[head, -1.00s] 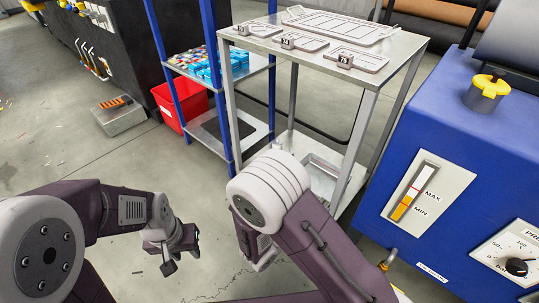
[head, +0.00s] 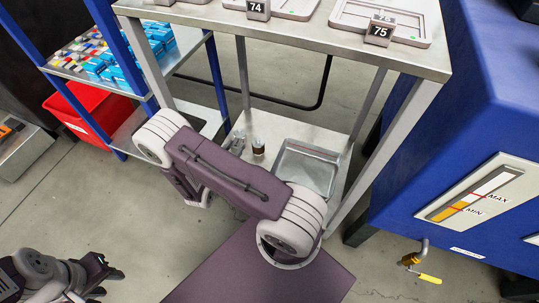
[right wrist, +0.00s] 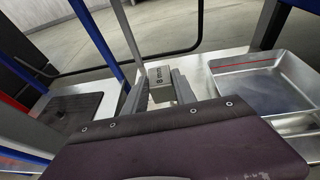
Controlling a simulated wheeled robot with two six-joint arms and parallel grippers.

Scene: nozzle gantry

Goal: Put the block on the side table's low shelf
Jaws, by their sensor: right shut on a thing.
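A grey block (right wrist: 162,93) marked "8 mm" sits between the metal fingers of my right gripper (right wrist: 160,98) in the right wrist view, and the gripper is shut on it. The block is over the side table's low shelf (right wrist: 236,98), left of a shallow metal tray (right wrist: 262,85); whether it touches the shelf I cannot tell. In the head view my right arm hides most of this gripper. The side table (head: 300,40) and its low shelf (head: 270,122) show beyond the arm. My left gripper (head: 108,275) is at the bottom left, above the floor; its opening is unclear.
The metal tray (head: 308,168) takes up the right part of the low shelf. Table legs bound the shelf's corners. A blue-framed rack (head: 112,45) with blue boxes and a red bin (head: 88,112) stand left. A blue machine (head: 455,150) stands right.

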